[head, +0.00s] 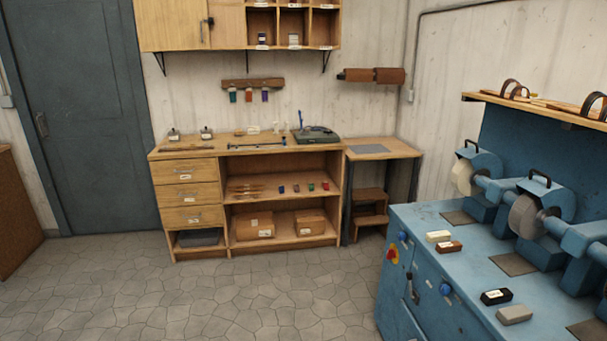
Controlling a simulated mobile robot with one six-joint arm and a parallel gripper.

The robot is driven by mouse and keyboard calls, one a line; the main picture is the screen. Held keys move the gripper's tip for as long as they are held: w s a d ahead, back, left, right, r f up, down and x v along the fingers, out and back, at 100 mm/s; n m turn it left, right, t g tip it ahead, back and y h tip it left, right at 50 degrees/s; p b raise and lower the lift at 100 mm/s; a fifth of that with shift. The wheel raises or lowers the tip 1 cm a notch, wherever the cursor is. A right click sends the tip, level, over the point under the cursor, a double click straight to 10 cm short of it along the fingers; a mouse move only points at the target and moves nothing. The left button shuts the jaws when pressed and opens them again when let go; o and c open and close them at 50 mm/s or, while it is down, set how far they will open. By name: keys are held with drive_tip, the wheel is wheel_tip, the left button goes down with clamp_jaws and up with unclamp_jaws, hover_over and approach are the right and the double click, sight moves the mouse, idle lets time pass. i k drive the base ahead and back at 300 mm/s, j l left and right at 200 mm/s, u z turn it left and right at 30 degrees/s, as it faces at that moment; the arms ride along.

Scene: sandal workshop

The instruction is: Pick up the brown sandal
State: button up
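Sandals sit on the wooden shelf (540,106) above the blue machine at the right of the head view. One sandal (513,90) shows an arched dark strap near the shelf's left end. Another sandal (592,106) with brown straps is at the right, cut off by the picture's edge. They are small and partly hidden by the shelf edge, so I cannot tell for sure which is the brown sandal. My gripper is not in view.
A blue grinding machine (422,240) with wheels stands below the shelf. White, brown, black and grey bars (515,314) lie on its top. A wooden workbench (180,152) stands along the back wall beside a grey door (85,100). The tiled floor (230,300) between is clear.

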sight(505, 88)
drive_tip(key=i+j, duration=0.1)
drive_tip(key=i, duration=0.95)
drive_tip(key=i+j, duration=0.15)
drive_tip(key=i, duration=0.9)
drive_tip(key=i+j, duration=0.1)
drive_tip(key=i, duration=0.95)
